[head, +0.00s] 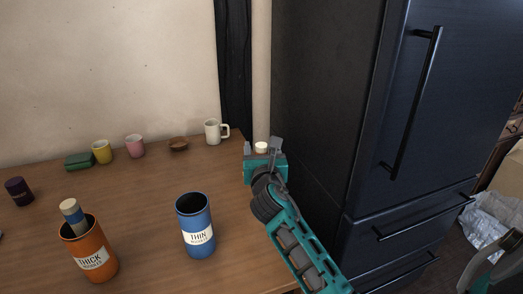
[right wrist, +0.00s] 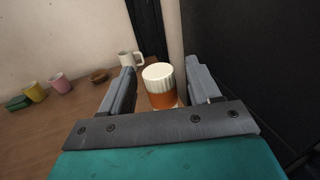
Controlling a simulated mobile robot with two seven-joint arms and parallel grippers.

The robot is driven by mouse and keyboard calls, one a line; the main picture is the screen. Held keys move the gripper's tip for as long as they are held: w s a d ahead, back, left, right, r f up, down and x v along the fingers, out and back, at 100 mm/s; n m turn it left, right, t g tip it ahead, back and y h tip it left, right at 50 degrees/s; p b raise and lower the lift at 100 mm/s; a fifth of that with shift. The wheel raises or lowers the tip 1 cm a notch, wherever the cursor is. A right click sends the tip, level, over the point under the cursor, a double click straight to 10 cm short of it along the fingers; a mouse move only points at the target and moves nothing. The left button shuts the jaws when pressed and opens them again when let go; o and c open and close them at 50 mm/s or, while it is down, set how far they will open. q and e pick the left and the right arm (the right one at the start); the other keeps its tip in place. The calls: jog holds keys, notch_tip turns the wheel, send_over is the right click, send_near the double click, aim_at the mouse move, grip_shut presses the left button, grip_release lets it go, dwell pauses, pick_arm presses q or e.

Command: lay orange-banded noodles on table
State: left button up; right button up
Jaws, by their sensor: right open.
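The orange-banded noodles (right wrist: 160,85) show in the right wrist view as a pale upright bundle with a wide orange band. They are between the two fingers of my right gripper (right wrist: 162,92), with a gap visible on the left. In the head view only their pale top (head: 261,147) shows above my right gripper (head: 263,148), at the table's right edge. The gripper is open. Its body hides the bundle's lower part in the head view, so I cannot tell clearly what it rests on. The wooden table (head: 140,190) is at left. My left gripper is out of view.
An orange THICK canister (head: 92,258) holds a blue-banded bundle (head: 72,214). A blue THIN canister (head: 198,230) stands beside it. A white mug (head: 214,132), brown bowl (head: 178,145), and pink (head: 135,146) and yellow cups (head: 102,152) line the back. A dark fridge (head: 330,100) stands right.

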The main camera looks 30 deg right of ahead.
pick_arm(q)
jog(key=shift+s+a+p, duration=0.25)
jog(key=shift+p, duration=0.15)
pick_arm(e)
jog(key=v, duration=1.1)
jog(key=shift+s+a, duration=0.2)
jog(key=shift+s, duration=0.15)
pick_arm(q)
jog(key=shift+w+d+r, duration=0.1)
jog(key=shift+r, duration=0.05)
pick_arm(e)
jog(key=shift+f, duration=0.1)
